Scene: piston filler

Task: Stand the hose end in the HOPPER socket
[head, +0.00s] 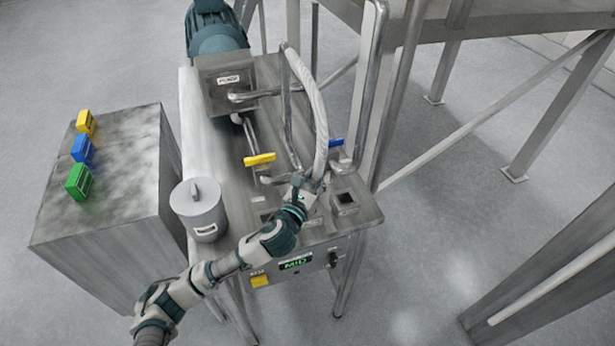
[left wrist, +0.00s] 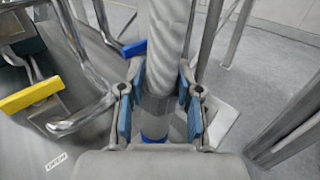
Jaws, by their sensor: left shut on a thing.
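The pale hose (head: 319,110) arcs over the steel machine top and comes down into my left gripper (head: 308,186). In the left wrist view the hose (left wrist: 168,40) runs down between the blue finger pads of my left gripper (left wrist: 160,112), which is shut on its grey end piece. A blue band (left wrist: 154,138) shows at the lower end. A square socket with a dark opening (head: 345,199) sits on the machine top, right of the gripper. I cannot read which socket is marked HOPPER. The arm and gripper hide part of the top. My right gripper is not in view.
A yellow handle (head: 260,159) and a blue handle (head: 336,142) stand near the bent steel pipes. A grey lidded canister (head: 199,210) is at the left edge. A cabinet (head: 110,215) carries yellow, blue and green blocks. A steel post rises behind the socket.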

